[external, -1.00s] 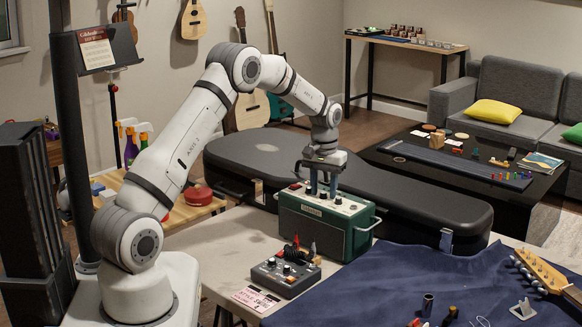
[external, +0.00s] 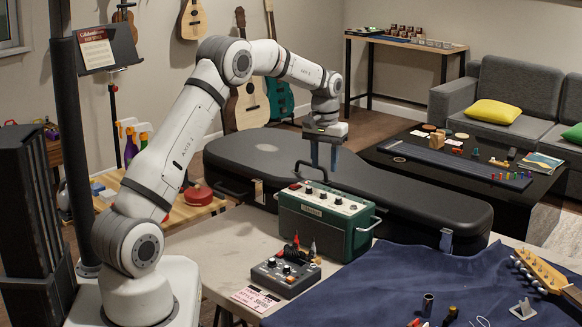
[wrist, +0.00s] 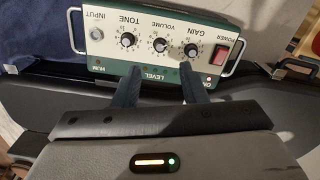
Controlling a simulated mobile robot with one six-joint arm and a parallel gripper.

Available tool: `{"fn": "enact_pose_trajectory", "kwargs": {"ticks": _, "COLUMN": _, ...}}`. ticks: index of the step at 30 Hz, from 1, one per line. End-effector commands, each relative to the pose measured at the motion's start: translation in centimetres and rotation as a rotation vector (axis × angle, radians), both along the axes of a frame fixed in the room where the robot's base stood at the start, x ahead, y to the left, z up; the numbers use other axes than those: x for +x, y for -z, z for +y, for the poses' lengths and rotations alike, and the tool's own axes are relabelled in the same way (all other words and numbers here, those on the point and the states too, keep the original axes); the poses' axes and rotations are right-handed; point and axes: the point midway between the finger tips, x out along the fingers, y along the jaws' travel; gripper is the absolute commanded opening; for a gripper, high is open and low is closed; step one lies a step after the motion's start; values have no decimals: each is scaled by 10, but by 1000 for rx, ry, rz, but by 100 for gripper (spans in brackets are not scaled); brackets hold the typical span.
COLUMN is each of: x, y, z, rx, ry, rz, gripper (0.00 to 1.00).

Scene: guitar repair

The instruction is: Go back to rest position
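My gripper (external: 324,168) hangs pointing down, just above and behind the green amplifier (external: 318,225). In the wrist view, the two fingers of my gripper (wrist: 160,82) are apart with nothing between them. The amplifier's white control panel (wrist: 155,45) shows there beyond the fingertips, with its knobs and a red power switch. The amplifier stands upright on the workbench (external: 215,248), its black knobs on top. A strip of its panel is hidden behind the fingers in the wrist view.
A large black guitar case (external: 410,190) lies behind the amplifier, under the gripper. A grey pedal box (external: 285,273) sits in front of the amplifier. A blue cloth (external: 440,275) with small tools and a guitar headstock (external: 545,272) lies at right.

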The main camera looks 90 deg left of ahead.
Motion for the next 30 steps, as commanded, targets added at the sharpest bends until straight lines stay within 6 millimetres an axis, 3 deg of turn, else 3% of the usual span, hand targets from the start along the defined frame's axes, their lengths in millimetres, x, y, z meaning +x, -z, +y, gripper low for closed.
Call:
{"fn": "enact_pose_trajectory", "kwargs": {"ticks": 7, "x": 0, "y": 0, "z": 0, "rx": 0, "ry": 0, "rz": 0, "gripper": 39}}
{"fn": "enact_pose_trajectory", "kwargs": {"ticks": 11, "x": 12, "y": -22, "z": -37, "rx": 14, "ry": 66, "rz": -12, "gripper": 39}}
{"fn": "enact_pose_trajectory", "kwargs": {"ticks": 16, "x": 24, "y": -67, "z": -132, "rx": 42, "ry": 230, "rz": -44, "gripper": 39}}
{"fn": "enact_pose_trajectory", "kwargs": {"ticks": 20, "x": 16, "y": -93, "z": -208, "rx": 61, "ry": 365, "rz": -70, "gripper": 39}}
{"fn": "enact_pose_trajectory", "kwargs": {"ticks": 26, "x": -21, "y": -117, "z": -315, "rx": 90, "ry": 572, "rz": -115, "gripper": 39}}
{"fn": "enact_pose_trajectory", "kwargs": {"ticks": 30, "x": -62, "y": -121, "z": -379, "rx": 106, "ry": 715, "rz": -149, "gripper": 39}}
